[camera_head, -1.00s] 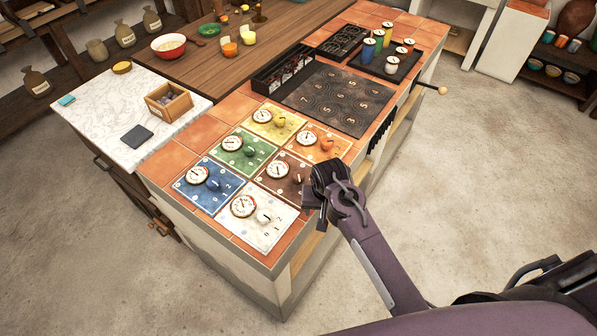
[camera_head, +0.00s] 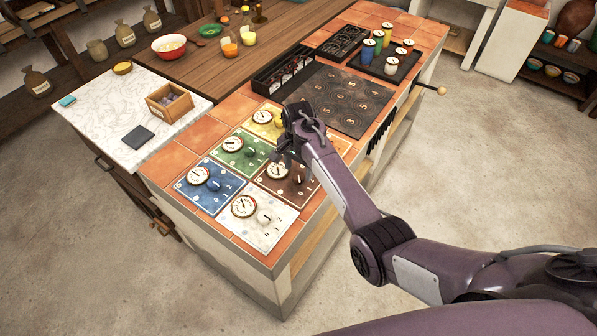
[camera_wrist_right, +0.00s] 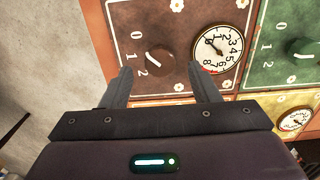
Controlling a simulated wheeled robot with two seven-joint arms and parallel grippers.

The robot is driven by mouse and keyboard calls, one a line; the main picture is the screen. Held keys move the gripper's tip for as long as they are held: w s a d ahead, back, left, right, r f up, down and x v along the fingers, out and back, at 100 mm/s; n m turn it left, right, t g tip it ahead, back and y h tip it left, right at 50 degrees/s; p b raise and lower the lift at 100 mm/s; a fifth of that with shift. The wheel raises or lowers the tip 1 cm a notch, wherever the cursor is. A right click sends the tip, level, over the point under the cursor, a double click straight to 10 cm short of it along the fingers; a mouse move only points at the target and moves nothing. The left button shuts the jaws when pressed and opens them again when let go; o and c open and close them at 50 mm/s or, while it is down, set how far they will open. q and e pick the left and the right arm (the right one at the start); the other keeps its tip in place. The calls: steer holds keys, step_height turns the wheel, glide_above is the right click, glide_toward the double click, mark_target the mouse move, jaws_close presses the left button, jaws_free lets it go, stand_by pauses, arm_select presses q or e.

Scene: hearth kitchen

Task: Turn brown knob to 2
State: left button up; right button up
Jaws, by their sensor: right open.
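The brown panel (camera_head: 283,191) lies on the tiled counter among other coloured panels. It bears a round white dial and the brown knob (camera_head: 298,178). In the right wrist view the panel (camera_wrist_right: 175,88) fills the upper middle, with the dial (camera_wrist_right: 218,48) right of the knob (camera_wrist_right: 158,60). The numbers 0, 1 and 2 stand left of the knob; its pale mark seems to point towards 1. My right gripper (camera_head: 284,156) is over the panel's far side. In the wrist view its open fingers (camera_wrist_right: 164,84) are apart, empty, with the knob between and beyond their tips. My left gripper is not in view.
Blue (camera_head: 190,192), white (camera_head: 262,236), green (camera_head: 245,140) and yellow (camera_head: 275,130) panels with dials surround the brown one. The orange panel is mostly hidden by my right arm. A dark numbered board (camera_head: 345,98) lies behind. Open floor lies to the right.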

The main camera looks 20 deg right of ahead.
mark_target(298, 179)
steer(key=shift+f, duration=1.4)
steer(key=c, duration=1)
steer(key=shift+o, duration=0.2)
